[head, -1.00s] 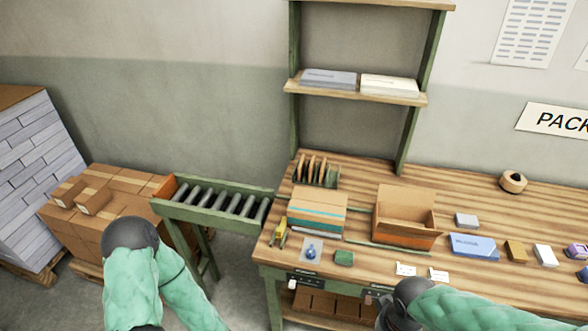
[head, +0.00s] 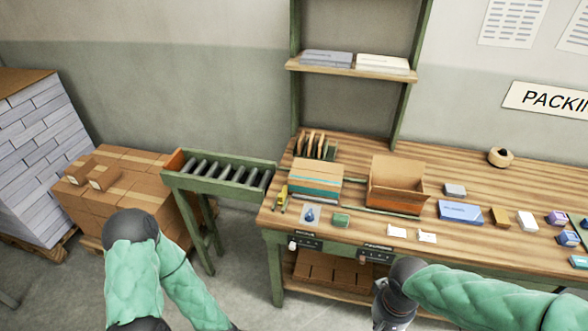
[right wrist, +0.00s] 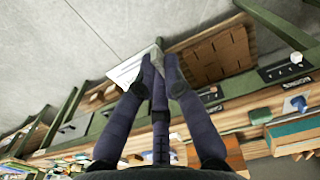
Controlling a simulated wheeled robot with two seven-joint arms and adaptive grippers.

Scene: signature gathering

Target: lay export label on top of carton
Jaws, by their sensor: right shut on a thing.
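An open brown carton (head: 397,198) stands on the workbench, its top open. My right gripper's dark fingers (right wrist: 158,70) are closed around a flat white label (right wrist: 131,68); its print cannot be read. In the head view, my right wrist is low, in front of the bench edge, and its fingertips and the label are hidden or too small to tell. Two small white cards, one on the left (head: 397,231) and one on the right (head: 427,237), lie near the bench's front edge, before the carton. My left arm hangs at the lower left, its gripper out of frame.
A roller conveyor (head: 215,185) stands left of the bench. A tape roll (head: 500,157) sits at the back.

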